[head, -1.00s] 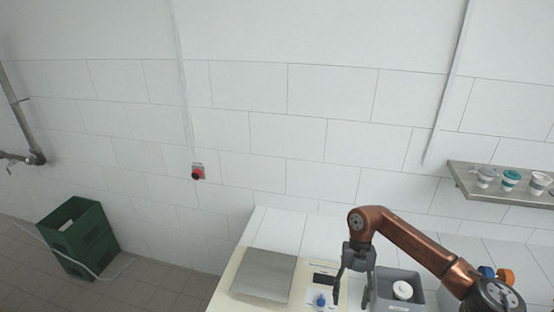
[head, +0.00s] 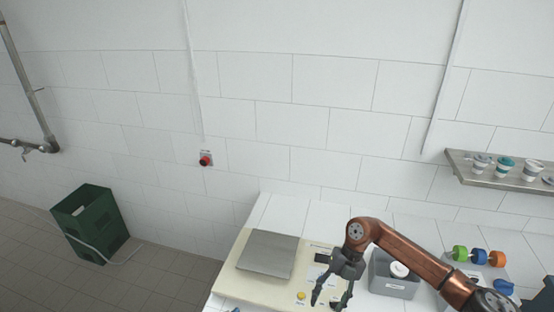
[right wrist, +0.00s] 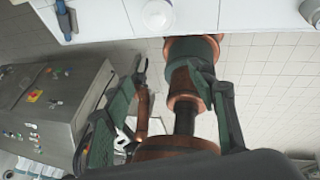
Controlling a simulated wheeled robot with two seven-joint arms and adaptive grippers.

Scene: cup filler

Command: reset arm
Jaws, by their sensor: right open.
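My right arm, copper coloured, comes in from the lower right of the head view. Its dark right gripper (head: 330,301) hangs over the front part of the cream scale unit (head: 238,287), fingers apart and pointing down with a slight tilt to the left. Nothing is between the fingers. In the right wrist view the same gripper (right wrist: 168,72) shows two spread fingers with copper robot parts behind them. My left gripper is not in the head view, and I cannot pick it out in the right wrist view.
A grey bin (head: 393,288) with a white lidded item (head: 399,270) stands right of the gripper. Green, blue and orange knobs (head: 479,257) lie farther right. A wall shelf (head: 480,178) holds cups. A green crate (head: 90,225) stands on the floor. A steel cabinet (right wrist: 50,100) shows in the wrist view.

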